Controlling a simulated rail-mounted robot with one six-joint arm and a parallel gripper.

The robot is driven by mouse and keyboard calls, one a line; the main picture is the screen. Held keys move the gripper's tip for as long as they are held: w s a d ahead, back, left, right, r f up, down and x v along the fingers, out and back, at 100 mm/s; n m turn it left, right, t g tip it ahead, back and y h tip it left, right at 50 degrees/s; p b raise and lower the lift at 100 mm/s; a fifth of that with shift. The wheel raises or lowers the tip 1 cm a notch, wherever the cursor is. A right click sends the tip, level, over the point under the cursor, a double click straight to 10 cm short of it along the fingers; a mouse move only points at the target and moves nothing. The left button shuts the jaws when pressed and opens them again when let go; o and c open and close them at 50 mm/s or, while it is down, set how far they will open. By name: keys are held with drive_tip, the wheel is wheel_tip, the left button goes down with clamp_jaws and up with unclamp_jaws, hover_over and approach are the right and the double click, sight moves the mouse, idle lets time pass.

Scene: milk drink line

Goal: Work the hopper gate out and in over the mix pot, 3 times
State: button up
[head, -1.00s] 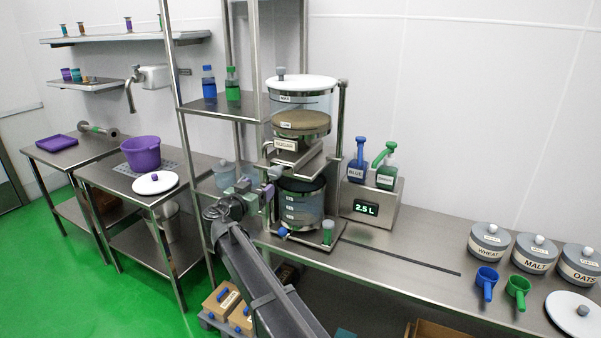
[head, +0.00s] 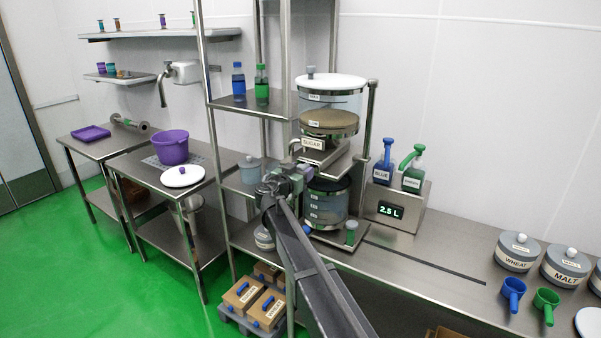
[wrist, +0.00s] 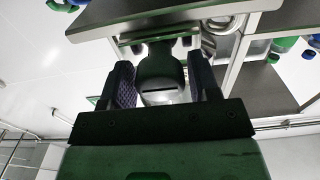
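The sugar hopper (head: 345,103) is a clear drum with a white lid, part filled with tan powder. The steel hopper gate (head: 332,163) sits below its SUGAR label. The mix pot (head: 328,207), clear with a dark top and scale marks, stands directly beneath. My gripper (head: 297,174) is at the left side of the gate, at its handle, and partly hides it. In the wrist view my gripper (wrist: 160,70) has its two dark fingers either side of a rounded dark-green and grey handle (wrist: 162,72). The fingers look open, with narrow gaps beside it.
A steel shelf rack (head: 235,106) with blue and green bottles stands close left of my arm. A scale display (head: 391,211) reading 2.5 L, with blue and green pump bottles, stands right of the pot.

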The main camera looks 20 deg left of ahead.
drive_tip(key=c, duration=0.9)
drive_tip(key=s+a, duration=0.1)
drive_tip(key=s, duration=0.6)
drive_tip(key=shift+a, duration=0.15)
drive_tip(key=shift+s, duration=0.1)
drive_tip(key=o, duration=0.8)
drive_tip(key=shift+f, duration=0.1)
drive_tip(key=o, duration=0.5)
drive_tip(key=shift+s+a, duration=0.1)
drive_tip(key=shift+s, duration=0.1)
drive_tip(key=shift+w, duration=0.15)
drive_tip(key=s, duration=0.3)
drive_tip(key=s+a, duration=0.1)
drive_tip(key=s, duration=0.3)
drive_tip(key=s+a, duration=0.1)
drive_tip(key=s, duration=0.2)
drive_tip(key=shift+s, duration=0.35)
